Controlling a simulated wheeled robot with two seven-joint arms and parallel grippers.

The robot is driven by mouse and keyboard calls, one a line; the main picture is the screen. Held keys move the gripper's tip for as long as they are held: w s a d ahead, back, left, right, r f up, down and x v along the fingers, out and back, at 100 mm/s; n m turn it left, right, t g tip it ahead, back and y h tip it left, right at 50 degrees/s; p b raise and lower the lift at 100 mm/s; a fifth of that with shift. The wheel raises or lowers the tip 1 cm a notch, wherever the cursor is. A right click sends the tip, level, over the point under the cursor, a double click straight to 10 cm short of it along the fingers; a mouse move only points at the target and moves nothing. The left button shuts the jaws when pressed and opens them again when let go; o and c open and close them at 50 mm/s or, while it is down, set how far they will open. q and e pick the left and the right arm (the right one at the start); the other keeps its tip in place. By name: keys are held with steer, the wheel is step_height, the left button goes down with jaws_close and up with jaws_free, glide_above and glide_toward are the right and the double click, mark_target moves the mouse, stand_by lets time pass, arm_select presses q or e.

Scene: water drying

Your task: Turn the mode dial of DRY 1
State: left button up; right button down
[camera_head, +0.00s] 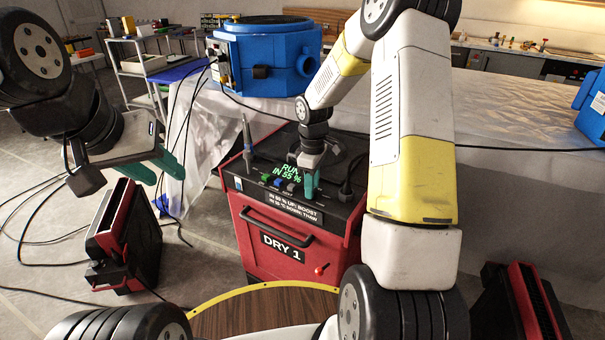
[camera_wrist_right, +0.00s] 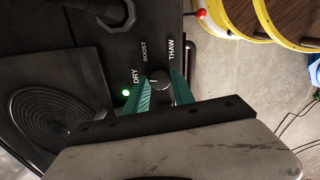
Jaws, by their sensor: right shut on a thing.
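DRY 1 (camera_head: 283,246) is a red box with a black top panel, in the middle of the head view. Its green display (camera_head: 288,172) reads "RUN IN 35 %". My right gripper (camera_head: 311,184) reaches down onto the panel. In the right wrist view its green fingers (camera_wrist_right: 164,88) are shut on the mode dial (camera_wrist_right: 158,76), one on each side. DRY, BOOST and THAW are marked around the dial, and a green light (camera_wrist_right: 126,92) glows beside DRY. The fingers hide part of the dial. My left gripper (camera_head: 125,172) is open and empty at the left, apart from DRY 1.
A blue round machine (camera_head: 266,58) stands behind DRY 1. A grey probe (camera_head: 247,140) stands upright on the panel's left. Red-black units (camera_head: 124,236) stand on the floor at both sides. Black cables cross the left floor. A plastic-covered surface (camera_head: 510,110) lies behind.

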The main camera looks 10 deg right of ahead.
stand_by(0.3)
steer(key=c, duration=1.1)
jaws_free()
steer(key=shift+o, duration=0.2)
step_height(320, 180, up, 7)
steer(key=shift+r, duration=0.4)
